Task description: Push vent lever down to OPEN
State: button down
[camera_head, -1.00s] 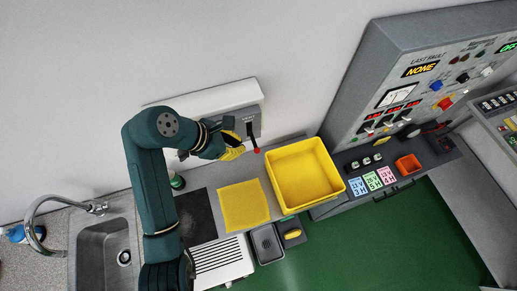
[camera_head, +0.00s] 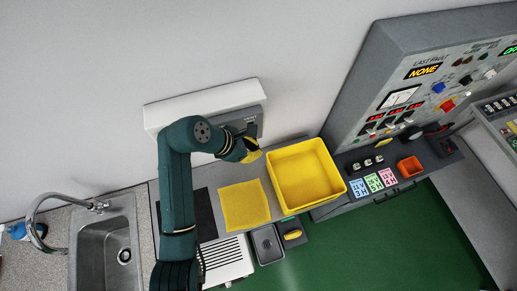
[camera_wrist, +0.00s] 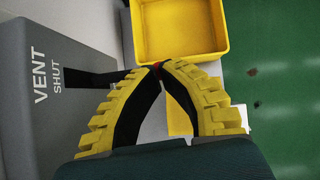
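The grey vent box (camera_wrist: 30,90), marked VENT and SHUT, fills the left of the wrist view. In the head view its panel (camera_head: 257,118) is on the back wall. The black lever (camera_wrist: 108,77) sticks out from the box, level with the SHUT mark. Its red knob (camera_wrist: 156,66) barely shows at my fingertips. In the head view my gripper hides the lever. My gripper (camera_wrist: 160,66) has yellow ribbed fingers with the tips together, right at the knob. I cannot tell whether they grip it, touch it or sit just above it. My gripper (camera_head: 256,156) is in front of the panel.
A yellow bin (camera_head: 341,186) stands just right of my gripper on the bench. A yellow mat (camera_head: 244,205) lies below. A control console (camera_head: 350,118) rises at the right, and a sink (camera_head: 103,245) is at the left.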

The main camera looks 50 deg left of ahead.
jog(key=shift+f, duration=0.15)
jog(key=s, duration=0.1)
jog(key=s+a+f, duration=0.1)
jog(key=s, duration=0.1)
jog(key=shift+f, duration=0.1)
dwell(0.6)
jog(key=v, duration=1.2)
